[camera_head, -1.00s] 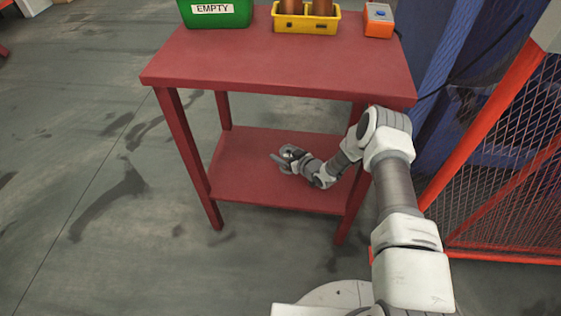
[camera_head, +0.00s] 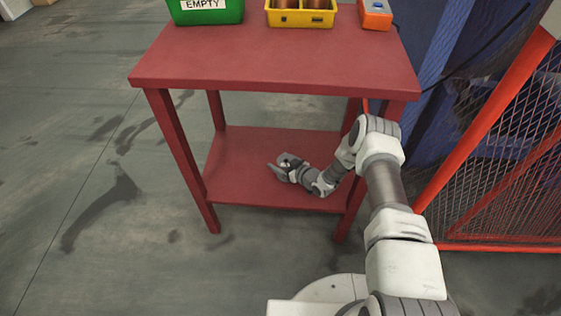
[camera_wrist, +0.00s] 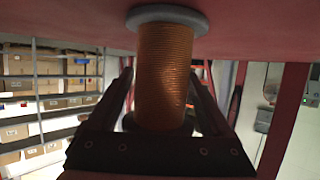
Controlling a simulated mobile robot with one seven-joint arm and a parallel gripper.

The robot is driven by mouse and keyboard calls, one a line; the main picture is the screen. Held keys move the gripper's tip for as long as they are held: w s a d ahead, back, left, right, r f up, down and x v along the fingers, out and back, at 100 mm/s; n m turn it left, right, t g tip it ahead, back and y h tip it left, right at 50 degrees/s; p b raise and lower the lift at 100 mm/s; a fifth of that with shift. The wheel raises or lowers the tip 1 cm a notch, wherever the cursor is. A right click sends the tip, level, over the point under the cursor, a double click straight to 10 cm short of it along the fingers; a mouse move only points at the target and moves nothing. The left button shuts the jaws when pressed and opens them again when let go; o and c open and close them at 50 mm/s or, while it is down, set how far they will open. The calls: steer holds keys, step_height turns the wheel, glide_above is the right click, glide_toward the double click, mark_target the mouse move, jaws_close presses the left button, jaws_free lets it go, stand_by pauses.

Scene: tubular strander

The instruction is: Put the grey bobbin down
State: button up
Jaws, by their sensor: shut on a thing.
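The grey bobbin (camera_wrist: 165,65), with grey flanges and a winding of copper-coloured wire, stands between the two dark fingers of my gripper (camera_wrist: 164,85) in the wrist view. My gripper is shut on it. The bobbin's far flange is at a red surface along the top of that view; whether it touches I cannot tell. In the head view my gripper (camera_head: 280,166) is low over the lower shelf (camera_head: 235,180) of the red table, under the tabletop. The bobbin cannot be made out there.
On the red tabletop (camera_head: 270,65) stand a green bin (camera_head: 205,12) marked EMPTY, a yellow crate (camera_head: 300,19) with copper-coloured spools and an orange box (camera_head: 375,15). An orange mesh fence (camera_head: 500,160) stands at the right. The shelf's left part is bare.

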steer(key=o, duration=1.5)
steer(key=shift+r, duration=0.1)
steer(key=shift+p+v, duration=2.45)
steer(key=shift+v, duration=3.6)
